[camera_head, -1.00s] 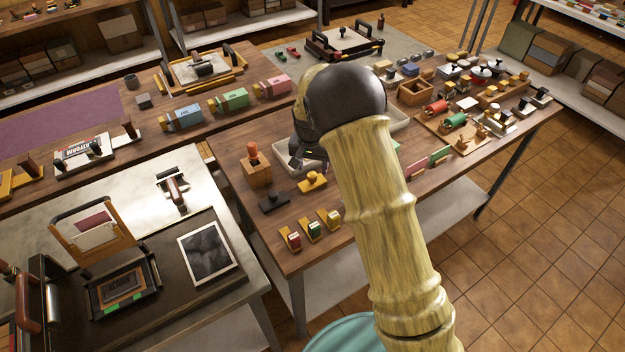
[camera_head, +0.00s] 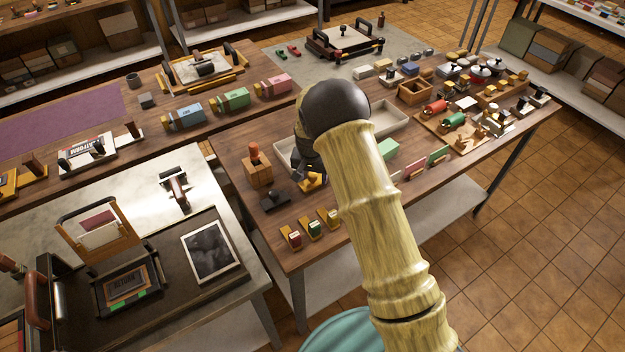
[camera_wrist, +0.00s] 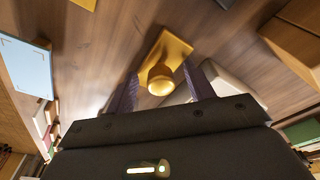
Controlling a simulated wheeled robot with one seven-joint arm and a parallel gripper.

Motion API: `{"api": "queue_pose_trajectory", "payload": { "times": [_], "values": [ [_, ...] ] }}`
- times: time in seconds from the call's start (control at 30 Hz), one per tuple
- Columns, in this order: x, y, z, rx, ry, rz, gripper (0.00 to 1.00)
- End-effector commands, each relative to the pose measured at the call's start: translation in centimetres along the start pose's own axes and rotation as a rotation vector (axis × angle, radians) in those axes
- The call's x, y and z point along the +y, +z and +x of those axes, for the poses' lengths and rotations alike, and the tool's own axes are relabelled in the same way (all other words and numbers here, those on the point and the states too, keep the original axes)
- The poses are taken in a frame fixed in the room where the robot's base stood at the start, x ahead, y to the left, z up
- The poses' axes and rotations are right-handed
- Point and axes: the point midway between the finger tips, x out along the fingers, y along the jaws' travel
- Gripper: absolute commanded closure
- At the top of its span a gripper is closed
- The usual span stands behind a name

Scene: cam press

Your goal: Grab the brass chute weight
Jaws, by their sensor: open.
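The brass chute weight (camera_wrist: 172,50) is a gold-yellow piece with a flat rectangular base and a round knob, standing on the wooden table. In the wrist view its knob lies between the two dark fingers of my gripper (camera_wrist: 160,82), which are open. I cannot tell whether either finger touches it. In the head view the brass weight (camera_head: 314,183) shows just under my gripper (camera_head: 309,166), partly hidden by it and by my arm.
A dark stamp-like block (camera_head: 275,200) and a wooden block with an orange-topped handle (camera_head: 257,170) stand left of the weight. Several small coloured stamps (camera_head: 314,229) stand at the table's front edge. A pale tray (camera_head: 388,121) lies behind my arm.

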Motion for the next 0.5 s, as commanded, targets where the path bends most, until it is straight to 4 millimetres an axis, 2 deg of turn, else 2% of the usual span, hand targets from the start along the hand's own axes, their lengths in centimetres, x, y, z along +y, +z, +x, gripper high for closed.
{"api": "queue_pose_trajectory", "payload": {
  "times": [0.43, 0.5],
  "values": [
    [-0.1, 0.06, -0.04, 0.0, -0.001, -0.003, 0.47],
    [-0.1, 0.06, -0.05, 0.0, -0.001, -0.003, 0.58]
  ]
}}
